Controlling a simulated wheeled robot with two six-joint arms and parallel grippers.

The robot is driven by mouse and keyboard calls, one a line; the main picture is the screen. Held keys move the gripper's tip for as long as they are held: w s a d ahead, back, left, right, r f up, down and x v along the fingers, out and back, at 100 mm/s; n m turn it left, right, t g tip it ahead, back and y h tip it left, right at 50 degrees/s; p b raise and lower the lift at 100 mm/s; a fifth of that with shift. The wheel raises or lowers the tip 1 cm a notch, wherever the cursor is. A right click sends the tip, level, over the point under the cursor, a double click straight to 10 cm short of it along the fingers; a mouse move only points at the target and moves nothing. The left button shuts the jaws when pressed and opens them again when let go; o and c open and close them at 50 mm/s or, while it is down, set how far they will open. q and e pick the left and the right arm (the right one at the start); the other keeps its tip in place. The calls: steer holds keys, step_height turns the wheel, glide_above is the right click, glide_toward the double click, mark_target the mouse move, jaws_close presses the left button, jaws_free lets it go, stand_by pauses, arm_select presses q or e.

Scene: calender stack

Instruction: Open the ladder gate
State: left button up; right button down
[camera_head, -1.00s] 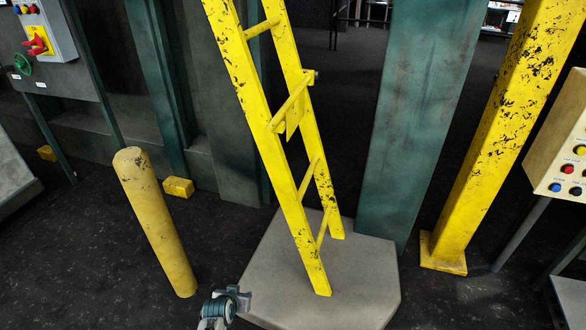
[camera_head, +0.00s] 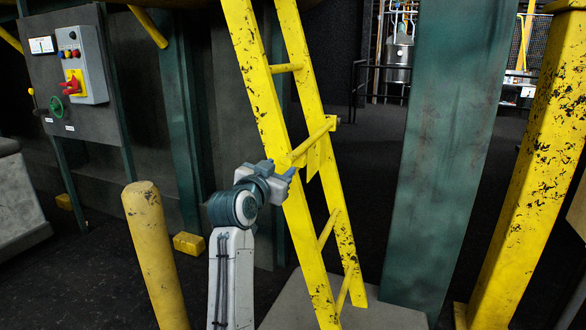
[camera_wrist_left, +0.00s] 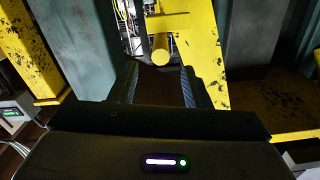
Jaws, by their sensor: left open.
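The yellow, chipped ladder (camera_head: 247,68) leans upright in the middle of the head view. Its gate is a yellow bar (camera_head: 316,138) with a small plate (camera_head: 314,159), set across the ladder between the rails. The gate looks closed. My left gripper (camera_head: 290,174) is at the left rail, just below the bar's near end. In the left wrist view, the jaws (camera_wrist_left: 160,78) are open and empty. The round end of the yellow bar (camera_wrist_left: 160,47) shows beyond and between the fingertips, with the plate (camera_wrist_left: 170,22) behind it. I cannot tell if the gripper touches the rail.
A yellow bollard (camera_head: 153,252) stands left of my left arm. A green column (camera_head: 440,150) and a yellow post (camera_head: 525,180) stand to the right. A control box (camera_head: 83,65) with a red switch is at far left. The ladder stands on a grey base (camera_head: 380,315).

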mark_target(285, 163)
arm_select(q)
steer(key=x, duration=0.7)
steer(key=shift+w+f, duration=0.1)
steer(key=shift+w, duration=0.15)
jaws_close()
